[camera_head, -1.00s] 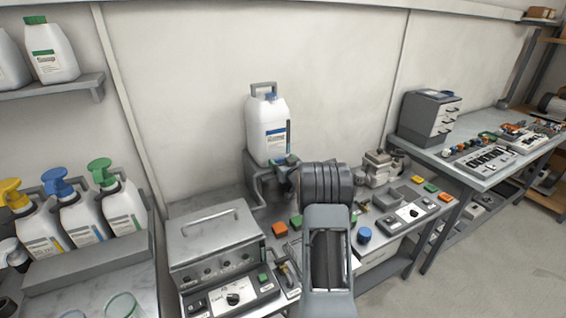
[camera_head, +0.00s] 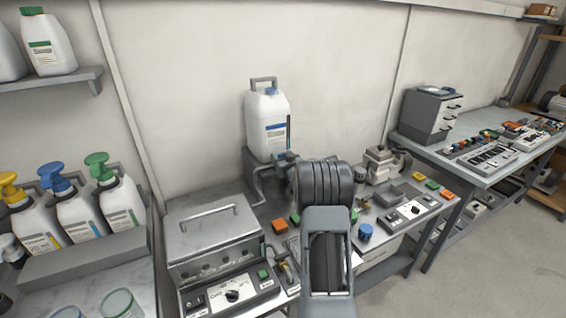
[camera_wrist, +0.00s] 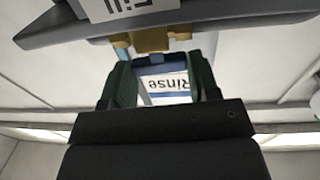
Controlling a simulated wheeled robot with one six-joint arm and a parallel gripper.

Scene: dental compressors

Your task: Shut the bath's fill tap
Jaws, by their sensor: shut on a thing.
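In the wrist view, the brass fill tap (camera_wrist: 152,40) sits under a grey plate with a white "Fill" label (camera_wrist: 115,8). My gripper (camera_wrist: 165,70) has its dark green fingers on either side of a blue piece (camera_wrist: 152,60) by the brass body, apparently the tap's handle, and is shut on it. In the head view, my arm hides most of the tap and the fingers. The lidded metal bath (camera_head: 212,232) stands on the bench to the left of my arm, its lid down. Whether water runs does not show.
A white jug (camera_head: 268,125) stands behind my arm; its "Rinse" label (camera_wrist: 168,82) shows upside down between the fingers. A brass-coloured valve (camera_head: 286,268) is at the bath's right. Pump bottles (camera_head: 75,222) stand at left. Several buttons and a control panel (camera_head: 405,213) lie right.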

